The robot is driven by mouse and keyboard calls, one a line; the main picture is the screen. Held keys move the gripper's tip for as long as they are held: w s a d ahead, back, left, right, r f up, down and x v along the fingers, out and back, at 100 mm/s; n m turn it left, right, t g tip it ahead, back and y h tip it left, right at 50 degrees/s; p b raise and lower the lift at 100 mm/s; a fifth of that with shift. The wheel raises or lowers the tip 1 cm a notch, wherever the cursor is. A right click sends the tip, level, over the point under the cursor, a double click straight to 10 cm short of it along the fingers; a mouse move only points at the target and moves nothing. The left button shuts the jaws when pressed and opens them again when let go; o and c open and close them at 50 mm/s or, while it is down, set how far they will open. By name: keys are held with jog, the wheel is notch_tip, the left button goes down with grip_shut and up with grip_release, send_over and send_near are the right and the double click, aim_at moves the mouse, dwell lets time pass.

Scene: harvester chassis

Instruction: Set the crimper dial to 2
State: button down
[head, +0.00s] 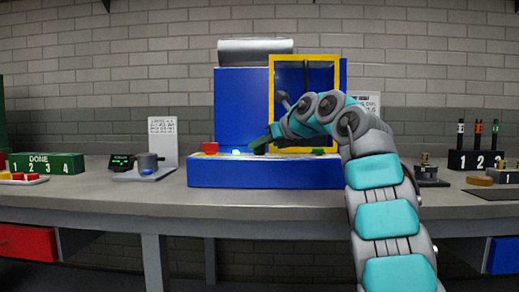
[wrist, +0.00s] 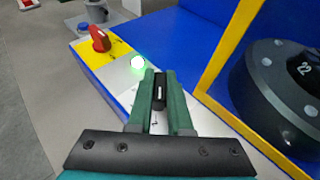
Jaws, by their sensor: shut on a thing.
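The blue crimper (head: 265,175) stands on the bench with a yellow-framed opening. My gripper (head: 262,146) reaches down to its front ledge. In the wrist view my gripper (wrist: 158,78) has its two green fingers closed on a black dial (wrist: 157,90) with a white pointer mark. The dial sits on a pale plate. A small mark like a 2 shows below the dial, between the fingers; the rest of the scale is hidden or too small to read.
A red knob (wrist: 100,40) on a yellow plate and a lit green lamp (wrist: 138,62) are beside the dial. A black round head (wrist: 275,95) marked 22 is at right behind the yellow frame.

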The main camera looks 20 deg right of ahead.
jog(key=shift+r+m+t+h, duration=0.15)
jog(key=shift+m+t+h, duration=0.15)
jog(key=shift+h, duration=0.1)
jog(key=c, duration=0.8)
grip_release()
jog(key=shift+c, duration=0.2)
jog(key=b+v, duration=0.1)
jog(key=v, duration=0.6)
jog(key=shift+s+d, duration=0.2)
jog(key=shift+s, duration=0.15)
jog(key=shift+s, duration=0.1)
